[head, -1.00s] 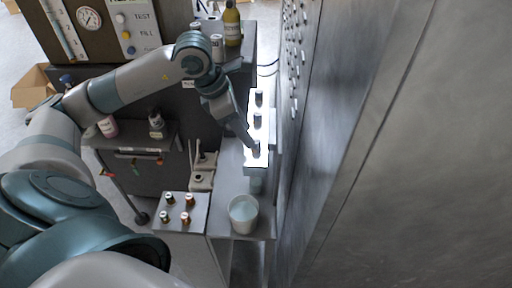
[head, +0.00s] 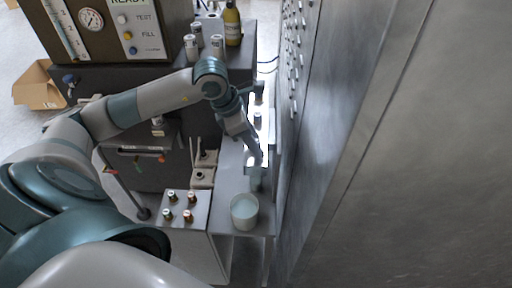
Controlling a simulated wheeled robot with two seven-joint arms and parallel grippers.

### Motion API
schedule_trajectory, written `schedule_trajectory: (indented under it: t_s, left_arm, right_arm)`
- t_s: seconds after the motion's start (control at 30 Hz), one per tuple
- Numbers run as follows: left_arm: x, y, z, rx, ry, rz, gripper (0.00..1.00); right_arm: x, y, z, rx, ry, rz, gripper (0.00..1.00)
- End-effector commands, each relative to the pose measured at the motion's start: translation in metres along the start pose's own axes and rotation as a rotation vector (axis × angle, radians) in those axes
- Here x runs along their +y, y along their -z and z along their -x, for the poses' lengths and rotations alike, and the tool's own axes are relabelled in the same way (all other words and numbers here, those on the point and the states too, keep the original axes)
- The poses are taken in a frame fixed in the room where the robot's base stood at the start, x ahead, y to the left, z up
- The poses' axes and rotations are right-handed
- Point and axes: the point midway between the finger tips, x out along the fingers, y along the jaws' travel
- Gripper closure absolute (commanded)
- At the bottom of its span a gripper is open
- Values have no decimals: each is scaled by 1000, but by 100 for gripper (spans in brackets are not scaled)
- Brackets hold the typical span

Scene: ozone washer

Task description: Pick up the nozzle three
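Several small nozzle-like pieces with coloured ends, one of them in front at the right (head: 189,215), stand on a grey square plate (head: 180,228) at the lower middle. I cannot read which is number three. A bright white strip (head: 250,127) with dark upright pieces, one of them near its middle (head: 257,122), runs along the bench beside the metal wall. My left gripper (head: 257,160) points down at the near end of this strip and covers part of it. Its fingers are too small to tell open or shut, or whether they hold anything. My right gripper is out of view.
A white cup of pale liquid (head: 244,212) stands on the near end of the narrow bench (head: 228,180). A tall metal wall (head: 335,130) closes off the right. A cardboard box (head: 40,88) lies at left.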

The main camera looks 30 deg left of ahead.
Motion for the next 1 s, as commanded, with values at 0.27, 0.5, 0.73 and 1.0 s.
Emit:
schedule_trajectory:
  t_s: [0.27, 0.5, 0.73, 1.0]
  left_arm:
    - [0, 0, 0, 0, 0, 0, 100]
    - [0, 0, 0, 0, 0, 0, 100]
    - [1, -2, 4, -2, -2, -1, 100]
    - [1, -11, 25, -4, -4, -2, 100]
  right_arm:
    - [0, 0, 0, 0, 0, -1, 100]
    - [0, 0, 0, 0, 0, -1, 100]
    - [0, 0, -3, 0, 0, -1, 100]
    - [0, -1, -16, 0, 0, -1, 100]
